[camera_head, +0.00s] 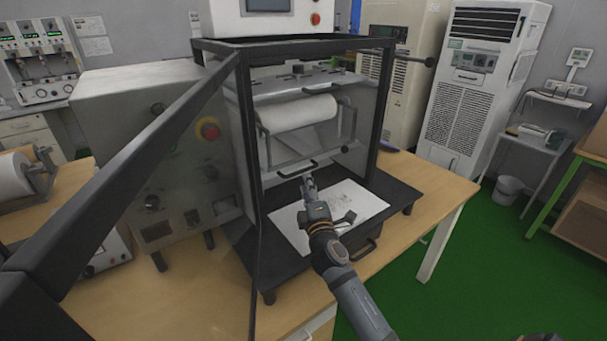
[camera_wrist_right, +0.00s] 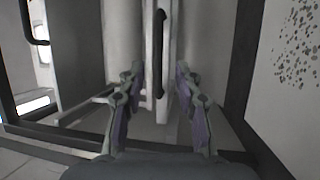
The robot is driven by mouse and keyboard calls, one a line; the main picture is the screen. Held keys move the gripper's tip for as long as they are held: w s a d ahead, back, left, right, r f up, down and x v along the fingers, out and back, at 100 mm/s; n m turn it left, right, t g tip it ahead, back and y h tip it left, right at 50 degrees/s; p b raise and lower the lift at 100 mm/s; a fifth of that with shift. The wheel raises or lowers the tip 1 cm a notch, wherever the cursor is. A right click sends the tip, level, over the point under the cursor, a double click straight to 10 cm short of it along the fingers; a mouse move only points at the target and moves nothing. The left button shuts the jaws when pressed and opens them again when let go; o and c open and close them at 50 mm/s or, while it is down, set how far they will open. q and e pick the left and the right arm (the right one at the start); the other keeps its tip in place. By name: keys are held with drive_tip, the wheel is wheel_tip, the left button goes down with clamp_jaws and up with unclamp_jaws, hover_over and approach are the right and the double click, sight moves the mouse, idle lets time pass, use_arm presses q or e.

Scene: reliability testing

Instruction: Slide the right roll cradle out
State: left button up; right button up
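The roll cradle (camera_head: 290,153) is a grey metal frame inside the black-framed enclosure, with a white roll (camera_head: 297,113) in it. A dark bar handle (camera_head: 297,171) is on its front; the handle also shows upright in the right wrist view (camera_wrist_right: 159,50). My right gripper (camera_head: 307,181) reaches into the enclosure, just below and in front of the handle. In the right wrist view my right gripper (camera_wrist_right: 159,72) is open, with one finger on each side of the handle's line and gaps on both sides. My left gripper is not in view.
The enclosure's door frame (camera_head: 125,165) swings out at left. A white sheet (camera_head: 345,203) lies on the black base (camera_head: 420,183) under my right arm. Another roll (camera_head: 14,177) on a stand is at far left. A grey control box (camera_head: 165,190) stands beside the enclosure.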

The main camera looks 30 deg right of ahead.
sight(302, 172)
drive_tip(key=x, duration=0.3)
drive_tip(key=shift+w+r, duration=0.2)
drive_tip(key=shift+w, duration=0.2)
drive_tip(key=shift+w+d, duration=0.1)
drive_tip(key=shift+w, duration=0.1)
drive_tip(key=shift+c, duration=1.2)
clamp_jaws()
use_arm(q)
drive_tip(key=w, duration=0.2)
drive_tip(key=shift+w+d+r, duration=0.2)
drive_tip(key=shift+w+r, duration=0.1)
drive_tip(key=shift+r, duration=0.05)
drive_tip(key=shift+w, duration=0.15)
